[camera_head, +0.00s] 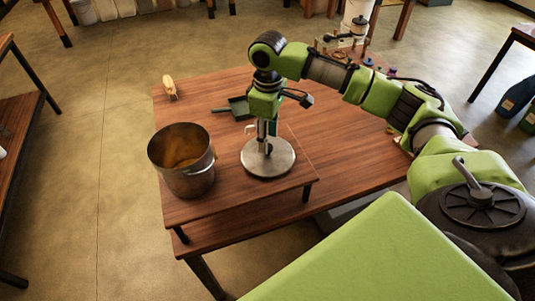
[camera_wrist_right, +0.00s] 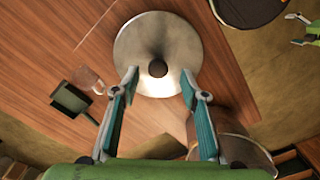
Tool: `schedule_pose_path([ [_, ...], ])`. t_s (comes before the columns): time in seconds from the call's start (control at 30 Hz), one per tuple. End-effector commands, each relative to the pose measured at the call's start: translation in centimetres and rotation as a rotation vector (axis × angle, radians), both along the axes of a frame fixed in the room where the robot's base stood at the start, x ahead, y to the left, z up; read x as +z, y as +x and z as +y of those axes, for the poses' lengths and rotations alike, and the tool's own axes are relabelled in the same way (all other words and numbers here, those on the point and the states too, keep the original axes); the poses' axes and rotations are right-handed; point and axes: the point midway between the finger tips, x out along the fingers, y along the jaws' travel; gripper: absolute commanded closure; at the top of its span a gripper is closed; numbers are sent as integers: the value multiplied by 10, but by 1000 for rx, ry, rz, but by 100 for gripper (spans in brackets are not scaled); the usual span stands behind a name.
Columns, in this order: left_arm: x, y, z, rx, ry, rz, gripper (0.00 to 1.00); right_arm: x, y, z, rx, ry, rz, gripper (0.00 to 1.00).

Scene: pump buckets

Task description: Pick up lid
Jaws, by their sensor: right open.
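The round metal lid (camera_head: 268,163) lies flat on the wooden table, right of the open metal bucket (camera_head: 183,170). My right gripper (camera_head: 266,146) points down over the lid's middle in the head view. In the right wrist view the fingers of my right gripper (camera_wrist_right: 159,80) are apart, one on each side of the lid's dark knob (camera_wrist_right: 158,69). Nothing is gripped; whether the fingers touch the lid is unclear. The bucket shows partly behind a finger in the wrist view (camera_wrist_right: 238,150). A small green gripper, likely my left (camera_wrist_right: 303,29), shows at the wrist view's right edge with its tips apart.
A dark green scoop-like tool (camera_head: 238,106) lies behind the lid. A small yellowish object (camera_head: 169,87) lies near the table's back left corner. Several small items stand at the far right of the table (camera_head: 228,207). Bare wood lies between scoop and bucket.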

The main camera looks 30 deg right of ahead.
Motion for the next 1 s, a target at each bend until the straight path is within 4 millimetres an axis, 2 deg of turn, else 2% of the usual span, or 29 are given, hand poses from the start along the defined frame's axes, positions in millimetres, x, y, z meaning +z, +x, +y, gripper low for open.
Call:
schedule_pose_path([
  [0.13,16,14,-1,0,-3,-21,0,-18,2,-2,0,-2,6,60],
  [0.3,21,13,-1,1,-2,-20,0,-42,3,-1,0,1,3,60],
  [0.6,20,5,0,3,0,-8,0,-49,4,-2,1,-1,-1,60],
  [0.63,20,5,0,3,0,-7,0,-49,4,-2,1,-1,-1,65],
  [0.77,20,3,1,3,1,-5,0,-49,4,-2,1,-1,-1,98],
  [1.0,20,3,1,3,1,-5,0,-49,4,-2,1,-1,-1,100],
])
